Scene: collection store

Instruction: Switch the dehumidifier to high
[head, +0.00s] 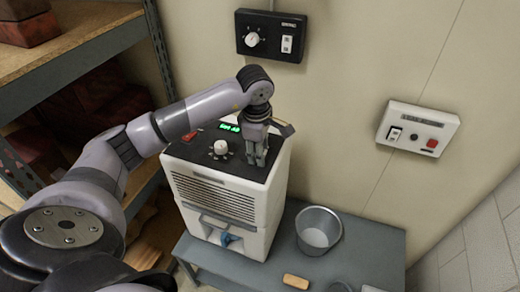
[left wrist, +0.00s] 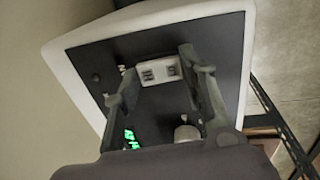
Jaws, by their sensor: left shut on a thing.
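The dehumidifier (head: 215,195) is a white box with a black top, a front grille and a blue part low on its front. Its top bears a white round knob (head: 221,147), a green lit display (head: 229,127) and a red switch (head: 189,137). My left gripper (head: 257,162) points down at the right part of this top. In the left wrist view, its fingers stand on either side of a small white block (left wrist: 158,70) with two dark marks, and are shut on it. The knob (left wrist: 187,133) is apart from the fingers. The right gripper is out of view.
The dehumidifier stands on a grey bench (head: 375,245) beside a metal bucket (head: 318,232) and a wooden block (head: 296,281). A black dial box (head: 271,36) and a white switch panel (head: 418,128) are on the wall. A shelf rack (head: 75,50) stands at left.

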